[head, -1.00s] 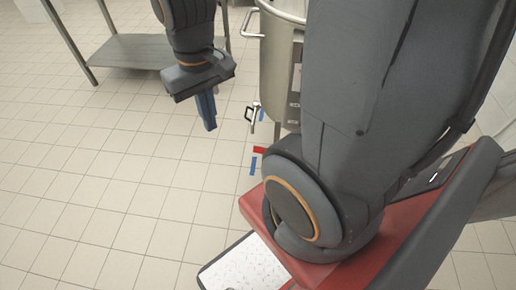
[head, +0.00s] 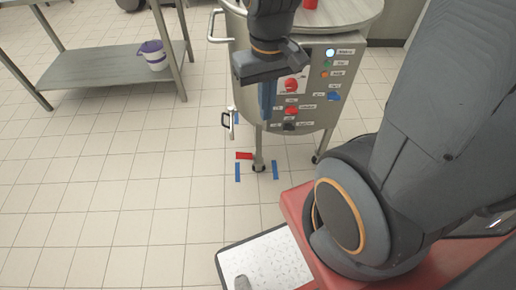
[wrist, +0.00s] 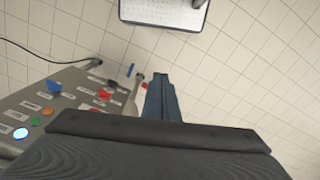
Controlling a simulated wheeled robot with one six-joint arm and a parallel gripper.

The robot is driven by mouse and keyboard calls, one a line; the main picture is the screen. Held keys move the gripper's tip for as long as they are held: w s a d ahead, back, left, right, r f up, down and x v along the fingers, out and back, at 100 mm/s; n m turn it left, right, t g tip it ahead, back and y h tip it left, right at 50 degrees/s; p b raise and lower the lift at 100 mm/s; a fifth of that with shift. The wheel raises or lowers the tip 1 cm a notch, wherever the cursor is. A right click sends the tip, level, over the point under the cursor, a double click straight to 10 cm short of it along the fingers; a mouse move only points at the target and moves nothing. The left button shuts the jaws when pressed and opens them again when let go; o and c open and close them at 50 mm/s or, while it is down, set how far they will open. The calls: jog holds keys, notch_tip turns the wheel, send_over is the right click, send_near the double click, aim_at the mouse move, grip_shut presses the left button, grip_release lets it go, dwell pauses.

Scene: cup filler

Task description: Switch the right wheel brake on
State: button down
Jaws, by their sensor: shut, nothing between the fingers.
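The steel cup filler (head: 345,85) stands on legs with casters. A front caster (head: 259,168) has a red brake pedal (head: 244,156) sticking out to its left, between blue tape strips. The pedal also shows, small, in the wrist view (wrist: 145,86). Another caster (head: 316,159) is farther right, where no pedal can be made out. My gripper (head: 267,117) is shut and empty, its blue fingers pointing down, overlapping the filler's left front in the head view. It appears above the pedal, apart from it. In the wrist view the fingers (wrist: 161,78) are together.
The control panel (head: 318,72) with knobs and lights is just right of my gripper. A steel table (head: 110,62) with a bucket (head: 154,55) stands at the back left. The tiled floor on the left is clear.

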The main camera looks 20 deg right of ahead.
jog(key=shift+d, duration=0.15)
jog(key=w+f+m+t+b, duration=0.1)
jog(key=w+f+b, duration=0.9)
jog(key=f, duration=0.7)
jog(key=w+d+f+m+t+b, duration=0.1)
jog(key=w+f+b, duration=1)
jog(key=f, duration=0.6)
jog(key=w+d+f+m+t+b, duration=0.1)
jog(key=w+f+b, duration=0.9)
jog(key=f, duration=0.8)
jog(key=shift+w+m, duration=0.3)
jog(key=shift+w, duration=0.25)
jog(key=b, duration=0.7)
send_over(239, 155)
jog(key=s, duration=0.1)
jog(key=f, duration=1.2)
jog(key=shift+s+d+f, duration=0.1)
jog(key=shift+d+f, duration=0.1)
jog(key=shift+a+f, duration=0.1)
jog(key=shift+f, duration=0.5)
